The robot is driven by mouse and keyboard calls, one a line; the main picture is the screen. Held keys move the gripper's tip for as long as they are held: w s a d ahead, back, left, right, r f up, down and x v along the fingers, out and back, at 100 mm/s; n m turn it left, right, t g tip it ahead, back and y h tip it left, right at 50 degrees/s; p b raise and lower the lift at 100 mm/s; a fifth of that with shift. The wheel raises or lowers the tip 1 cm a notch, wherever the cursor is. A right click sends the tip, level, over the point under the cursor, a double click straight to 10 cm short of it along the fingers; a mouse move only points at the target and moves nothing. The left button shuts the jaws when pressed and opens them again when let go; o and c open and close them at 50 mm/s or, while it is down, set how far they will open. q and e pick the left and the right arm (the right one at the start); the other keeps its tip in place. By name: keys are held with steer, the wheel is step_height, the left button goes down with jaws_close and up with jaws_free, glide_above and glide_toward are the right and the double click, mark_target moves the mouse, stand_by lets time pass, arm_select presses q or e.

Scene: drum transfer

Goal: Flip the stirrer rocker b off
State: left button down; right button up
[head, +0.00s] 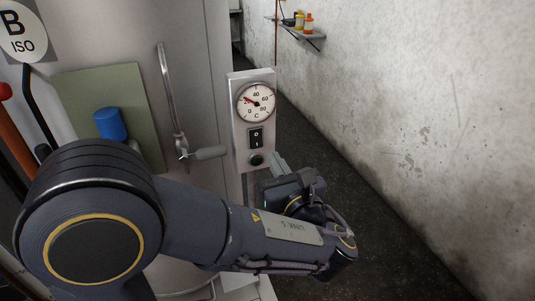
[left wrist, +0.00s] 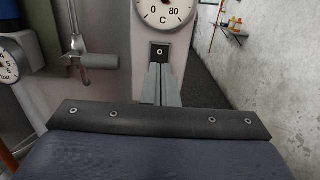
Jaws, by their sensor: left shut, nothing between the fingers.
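The stirrer rocker (head: 255,138) is a small black switch with white marks, below the dial on a narrow grey panel (head: 236,103). In the left wrist view the upper part of the rocker (left wrist: 160,50) shows a white ring mark; the fingers hide what is below it. My left gripper (head: 277,161) is shut and empty, its grey fingertips close to the panel's lower right edge in the head view. In the left wrist view the shut fingertips (left wrist: 160,68) are just below the visible rocker part. I cannot tell whether they touch it. My right gripper is not in view.
A round gauge (head: 257,102) sits above the rocker and a dark round knob (head: 256,160) below it. A lever with a grey handle (head: 208,153) stands out left of the panel. A concrete wall (head: 420,120) is on the right.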

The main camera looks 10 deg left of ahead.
arm_select(q)
steer(key=shift+r+v, duration=0.2)
steer(key=shift+v, duration=0.7)
steer(key=shift+r+v, duration=0.2)
steer(key=shift+v, duration=0.65)
steer(key=shift+a, duration=0.1)
steer(key=s+a+f+n+g+h, duration=0.2)
steer(key=s+a+f+n+g, duration=0.45)
steer(key=a, duration=0.25)
steer(key=s+a+f+n+g+h, duration=0.3)
steer(key=s+a+f+n+g, duration=0.3)
steer(key=a, duration=0.3)
steer(key=s+d+n+t+h+p, duration=0.1)
steer(key=s+d+n+h, duration=0.2)
steer(key=n, duration=0.6)
steer(key=s+d+n+t+h, duration=0.1)
steer(key=s+n+h, duration=0.3)
steer(key=n, duration=0.5)
steer(key=shift+s+d+r+h+p, duration=0.15)
steer(key=shift+d+r+h+p, duration=0.25)
steer(key=shift+d+h, duration=0.65)
